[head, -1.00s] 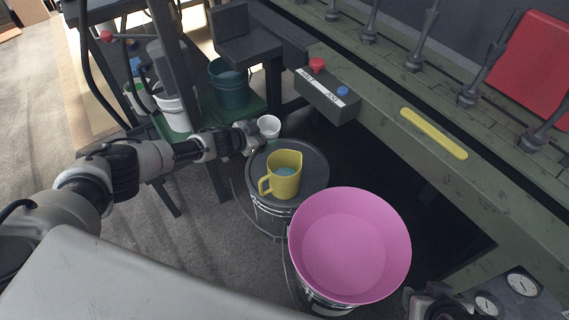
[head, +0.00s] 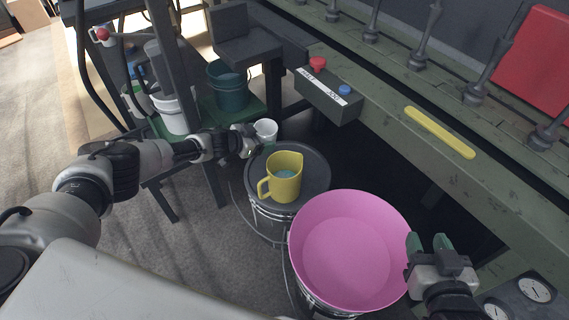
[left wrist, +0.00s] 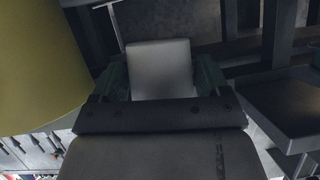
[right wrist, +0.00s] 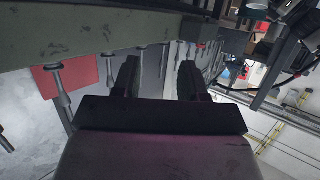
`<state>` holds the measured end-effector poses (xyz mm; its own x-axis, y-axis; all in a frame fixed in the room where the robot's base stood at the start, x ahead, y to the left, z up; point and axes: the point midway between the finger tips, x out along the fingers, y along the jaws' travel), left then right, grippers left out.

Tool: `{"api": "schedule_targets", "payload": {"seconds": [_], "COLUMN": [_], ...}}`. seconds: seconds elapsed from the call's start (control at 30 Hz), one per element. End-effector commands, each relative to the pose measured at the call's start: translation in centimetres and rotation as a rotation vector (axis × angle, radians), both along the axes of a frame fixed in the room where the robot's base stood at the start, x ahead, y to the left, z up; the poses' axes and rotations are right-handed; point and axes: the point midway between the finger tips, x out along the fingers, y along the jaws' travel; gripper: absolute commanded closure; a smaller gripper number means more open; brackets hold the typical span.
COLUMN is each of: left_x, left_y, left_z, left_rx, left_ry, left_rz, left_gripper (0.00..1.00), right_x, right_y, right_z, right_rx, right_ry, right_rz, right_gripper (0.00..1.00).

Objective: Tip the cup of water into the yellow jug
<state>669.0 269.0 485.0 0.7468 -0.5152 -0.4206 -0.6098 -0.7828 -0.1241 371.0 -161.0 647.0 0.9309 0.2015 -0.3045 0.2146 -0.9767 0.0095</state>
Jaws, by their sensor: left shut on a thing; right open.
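The white cup (head: 265,128) is held in my left gripper (head: 254,143), just behind and left of the yellow jug. In the left wrist view the cup (left wrist: 160,68) sits between the green fingers (left wrist: 162,80). The yellow jug (head: 286,184) stands upright on a dark round drum lid (head: 318,170), its handle to the left, with pale bluish contents inside. The jug also fills the upper left of the left wrist view (left wrist: 35,65). The water in the cup cannot be made out. My right gripper (head: 428,243) is open and empty at the right edge of the pink basin.
A wide pink basin (head: 345,250) sits on a second drum in front of the jug. A green machine bed with a control box (head: 328,95) and a yellow bar (head: 440,132) runs along the right. Buckets (head: 228,88) stand on a shelf behind.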

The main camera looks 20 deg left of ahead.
Motion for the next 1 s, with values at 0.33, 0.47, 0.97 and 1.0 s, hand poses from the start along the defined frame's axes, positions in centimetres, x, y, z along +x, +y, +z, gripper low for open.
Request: {"api": "schedule_targets", "payload": {"seconds": [0.33,0.47,0.97,1.0], "left_x": [0.1,0.1,0.1,0.1], "left_y": [0.0,0.0,0.0,0.0], "left_z": [-0.1,-0.1,1.2,1.4], "left_rx": [-0.003,-0.004,-0.047,-0.051], "left_ry": [0.002,0.003,0.047,0.050], "left_rz": [-0.001,0.000,0.000,-0.001], "left_gripper": [0.51,0.51,0.52,0.52], "right_x": [0.2,0.2,-1.7,-1.9], "right_y": [0.1,0.1,-0.9,-1.0], "right_z": [0.5,0.4,-2.1,-2.4], "right_rx": [0.009,0.009,-0.048,-0.054], "right_ry": [-0.037,-0.036,0.202,0.225], "right_rz": [0.002,0.002,-0.013,-0.016], "right_gripper": [0.57,0.57,0.57,0.57]}}
